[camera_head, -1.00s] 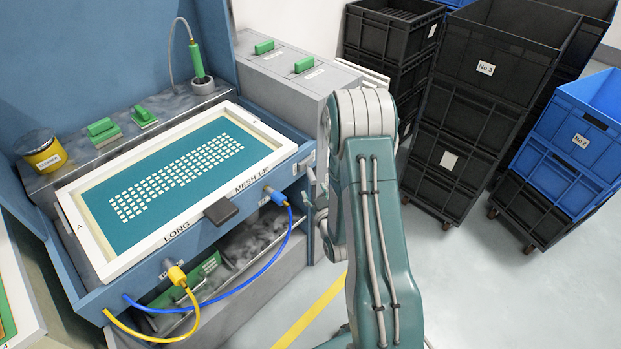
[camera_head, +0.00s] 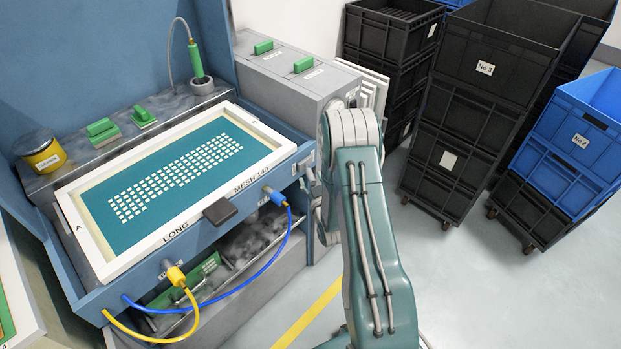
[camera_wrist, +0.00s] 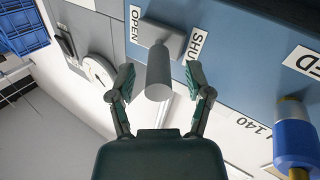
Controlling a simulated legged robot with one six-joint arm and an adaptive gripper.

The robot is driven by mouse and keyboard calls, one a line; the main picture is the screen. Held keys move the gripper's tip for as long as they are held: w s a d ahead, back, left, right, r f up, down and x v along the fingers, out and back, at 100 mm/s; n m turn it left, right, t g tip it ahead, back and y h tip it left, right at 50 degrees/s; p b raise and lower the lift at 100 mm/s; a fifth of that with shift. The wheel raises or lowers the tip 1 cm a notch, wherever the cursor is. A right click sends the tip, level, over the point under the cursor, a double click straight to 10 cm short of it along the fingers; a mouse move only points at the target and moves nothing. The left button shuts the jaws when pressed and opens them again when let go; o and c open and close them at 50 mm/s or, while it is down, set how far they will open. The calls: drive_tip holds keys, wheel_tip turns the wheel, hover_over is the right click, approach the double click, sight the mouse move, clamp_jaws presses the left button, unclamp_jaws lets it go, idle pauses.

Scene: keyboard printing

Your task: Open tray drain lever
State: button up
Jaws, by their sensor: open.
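The drain lever (camera_wrist: 160,70) is a grey handle on the blue front of the station in the wrist view. It sticks out from a grey mount between an OPEN label (camera_wrist: 135,24) and a SHUT label (camera_wrist: 195,48). My gripper (camera_wrist: 160,86) is open, with one dark green finger on each side of the handle's free end. Gaps show between fingers and handle, and I cannot tell if the handle lies at fingertip depth. In the head view my arm hides the gripper.
The tray station holds a framed screen (camera_head: 87,228) marked MESH 140. A blue connector (camera_wrist: 292,135) is at right in the wrist view; its blue cable (camera_head: 265,268) and a yellow cable (camera_head: 150,338) hang at the front. Black crates (camera_head: 455,120) stand right, with floor between.

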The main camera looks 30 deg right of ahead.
drive_tip(key=shift+w+d, duration=0.25)
drive_tip(key=shift+w, duration=0.15)
drive_tip(key=shift+a, duration=0.15)
clamp_jaws()
